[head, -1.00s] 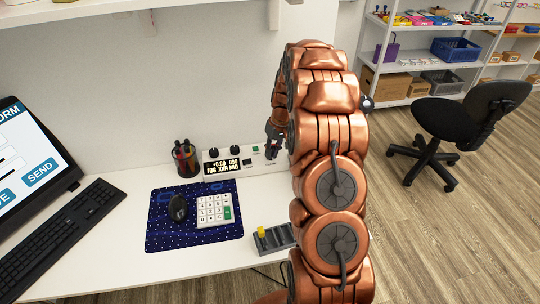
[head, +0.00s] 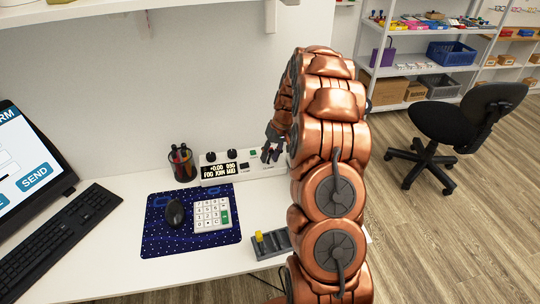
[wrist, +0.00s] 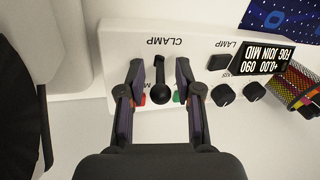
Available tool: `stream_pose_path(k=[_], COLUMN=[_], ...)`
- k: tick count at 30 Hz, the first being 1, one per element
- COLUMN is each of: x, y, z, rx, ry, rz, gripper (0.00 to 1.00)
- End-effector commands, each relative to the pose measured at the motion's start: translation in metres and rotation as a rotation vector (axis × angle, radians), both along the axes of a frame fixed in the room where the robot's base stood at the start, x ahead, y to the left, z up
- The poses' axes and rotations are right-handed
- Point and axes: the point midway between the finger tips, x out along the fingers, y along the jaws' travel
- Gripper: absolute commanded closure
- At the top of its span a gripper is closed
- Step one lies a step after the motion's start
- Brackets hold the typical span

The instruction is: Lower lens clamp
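The clamp lever (wrist: 159,90) is a black stick with a round knob, under the word CLAMP on a white panel (wrist: 120,42) in the wrist view. My gripper (wrist: 160,68) is open, with one dark finger on each side of the lever and a visible gap to both. A red and a green button are partly hidden behind the fingers. In the head view my gripper (head: 268,152) is at the right part of the white device (head: 216,183) at the wall; the lever cannot be made out there.
The display (wrist: 262,65) and two black knobs (wrist: 223,95) sit beside the lever. A pen cup (head: 182,164), a keypad (head: 211,214) on a blue mat (head: 165,242), a mouse (head: 174,213) and a grey slotted tray (head: 268,248) stand on the desk.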

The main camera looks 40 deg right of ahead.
Motion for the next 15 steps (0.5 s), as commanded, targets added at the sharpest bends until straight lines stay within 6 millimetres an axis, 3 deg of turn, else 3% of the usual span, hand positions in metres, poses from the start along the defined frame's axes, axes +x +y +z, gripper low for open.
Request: stream_pose_path(k=[8, 15], x=[0.0, -0.005], y=[-0.004, -0.014], z=[0.013, 0.056], rx=[-0.003, -0.004], ry=[-0.003, -0.007], rz=[-0.001, 0.0], gripper=[0.66, 0.66])
